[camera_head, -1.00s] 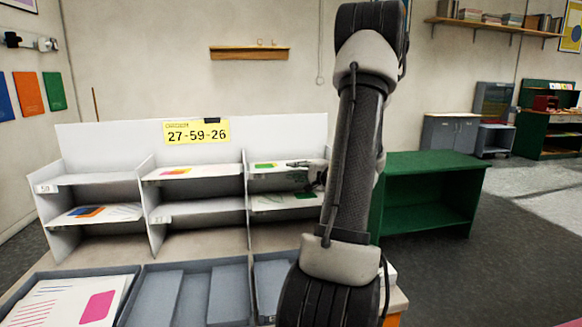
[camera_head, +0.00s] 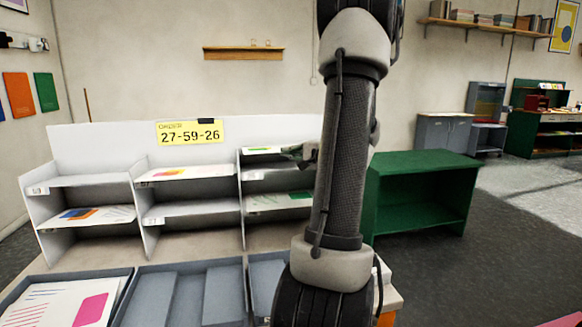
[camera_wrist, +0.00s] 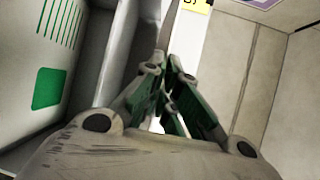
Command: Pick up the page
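The page (camera_head: 262,150) is white with a green mark and shows as a thin, nearly edge-on sheet over the top right compartment of the white rack (camera_head: 95,136). My gripper (camera_head: 298,153) is at the page's right end, partly hidden by my arm, and appears shut on its edge. In the wrist view my gripper's green-padded fingers (camera_wrist: 172,85) are drawn close together; the page between them is hard to make out. Another page with a green patch (camera_head: 285,201) lies in the compartment below, and a page with green lines and a patch (camera_wrist: 48,88) shows at left in the wrist view.
Other compartments hold a page with a pink and orange mark (camera_head: 182,173) and one with blue and orange (camera_head: 95,215). Grey trays (camera_head: 190,268) stand in front, the left one holding pages. A green open cabinet (camera_head: 425,163) stands at right. A yellow order card (camera_head: 189,132) tops the rack.

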